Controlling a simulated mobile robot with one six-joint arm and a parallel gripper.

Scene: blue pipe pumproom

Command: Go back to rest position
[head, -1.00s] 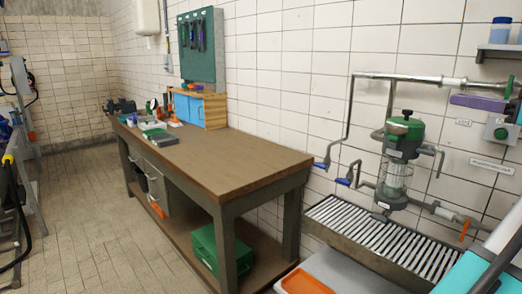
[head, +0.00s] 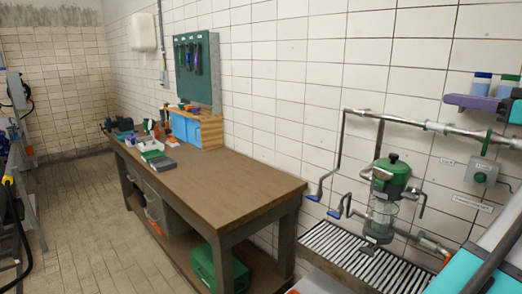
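My gripper is not in view in the head view. Only a grey and turquoise part at the lower right corner shows, which seems to be my own body or arm. No fingertips show, so what the gripper holds cannot be seen.
A brown workbench (head: 215,180) with small items runs along the tiled wall. A green crate (head: 203,268) is on its lower shelf. A green-topped pump unit (head: 391,178) with pipes stands over a slatted drain grate (head: 340,248) at right. Floor (head: 95,215) left of the bench is clear.

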